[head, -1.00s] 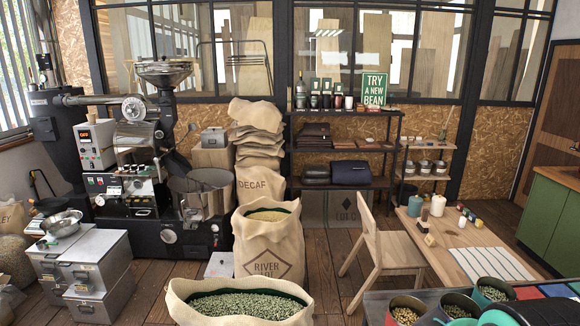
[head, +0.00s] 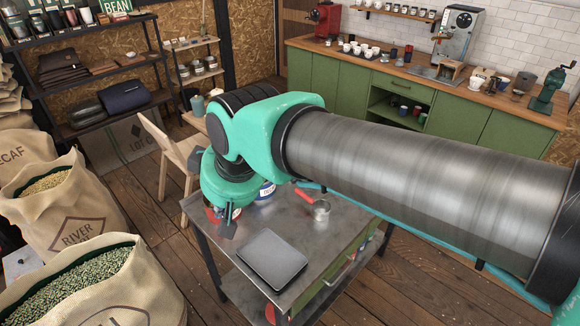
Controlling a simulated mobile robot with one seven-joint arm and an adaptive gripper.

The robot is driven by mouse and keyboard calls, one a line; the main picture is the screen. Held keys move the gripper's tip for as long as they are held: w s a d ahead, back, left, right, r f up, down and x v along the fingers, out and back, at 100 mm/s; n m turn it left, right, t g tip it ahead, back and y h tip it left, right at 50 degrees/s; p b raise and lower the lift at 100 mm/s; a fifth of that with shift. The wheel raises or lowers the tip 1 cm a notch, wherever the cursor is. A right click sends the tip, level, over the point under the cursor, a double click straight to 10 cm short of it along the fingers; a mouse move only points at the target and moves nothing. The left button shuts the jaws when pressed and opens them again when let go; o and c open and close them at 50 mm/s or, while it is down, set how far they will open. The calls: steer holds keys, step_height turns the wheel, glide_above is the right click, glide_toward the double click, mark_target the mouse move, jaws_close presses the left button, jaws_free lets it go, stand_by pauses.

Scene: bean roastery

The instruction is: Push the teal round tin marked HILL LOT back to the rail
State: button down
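I cannot make out the teal round tin marked HILL LOT; my arm covers much of the back of the metal table (head: 335,247). My gripper (head: 228,230) hangs over the table's left side, its dark fingers pointing down. I cannot tell whether its fingers are apart, or whether it touches anything. A red tin (head: 209,214) shows partly beside it at the table's left edge. A blue tin with a white label (head: 266,191) stands just behind and right of it, partly hidden by my arm. No rail can be made out.
A dark flat square plate (head: 271,262) lies near the table's front. A small metal cup (head: 321,210) and a red-handled tool (head: 305,194) are right of my gripper. A wooden chair (head: 183,160) stands behind left, bean sacks (head: 80,205) at left, a green counter (head: 420,95) behind.

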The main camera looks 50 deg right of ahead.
steer(key=w+d+f+g+p, duration=0.1)
steer(key=w+d+f, duration=0.2)
steer(key=w+d, duration=0.85)
steer(key=w+d+f, duration=0.4)
steer(key=w+d, duration=0.6)
steer(key=d, duration=0.2)
steer(key=w+d+f, duration=0.1)
steer(key=d+f, duration=0.9)
steer(key=d, duration=0.4)
steer(key=w+d+f+p, duration=0.1)
steer(key=d+f, duration=1)
steer(key=d, duration=0.4)
steer(key=shift+w+g, duration=0.15)
steer(key=shift+g, duration=0.25)
steer(key=shift+a+f, duration=0.1)
steer(key=shift+f, duration=0.1)
steer(key=b+x, duration=0.1)
steer(key=x, duration=0.9)
steer(key=shift+a, duration=0.1)
steer(key=shift+w+r, duration=0.1)
steer(key=shift+w, duration=1)
steer(key=shift+w+b, duration=0.35)
steer(key=shift+w, duration=0.55)
